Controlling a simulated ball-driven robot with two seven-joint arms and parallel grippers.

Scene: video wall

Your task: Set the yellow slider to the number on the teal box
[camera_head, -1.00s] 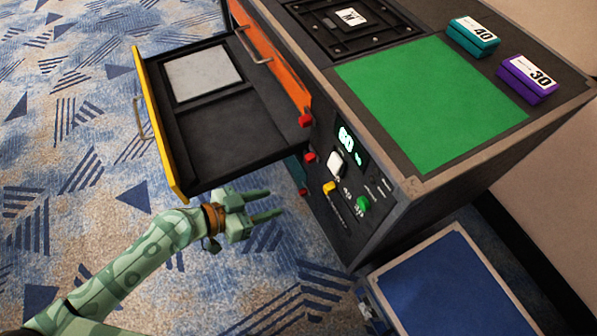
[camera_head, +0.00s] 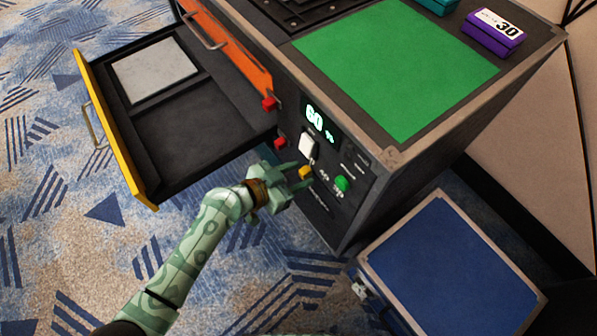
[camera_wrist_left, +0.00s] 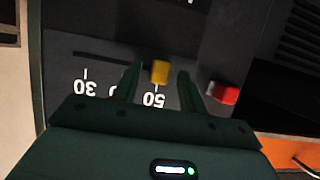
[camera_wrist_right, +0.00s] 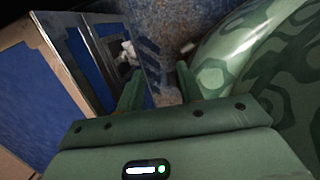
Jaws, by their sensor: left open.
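The yellow slider knob (camera_head: 305,172) sticks out of the dark front panel, below a lit display. In the left wrist view the knob (camera_wrist_left: 160,72) stands at the end of a dark slot, by the 50 mark; 30 shows further left, and a finger partly hides the number between. My left gripper (camera_head: 299,175) is open at the panel, its fingers on either side of the knob with gaps. The teal box (camera_head: 437,4) is cut off at the top edge, its number out of view; earlier it read 40. My right gripper (camera_wrist_right: 158,88) is open and empty.
A white switch (camera_head: 309,144), a green knob (camera_head: 342,184) and red buttons (camera_head: 268,103) sit near the slider. An open drawer (camera_head: 215,137) juts out at left. A blue-topped case (camera_head: 445,265) stands below right. A purple box (camera_head: 493,35) marked 30 lies on top.

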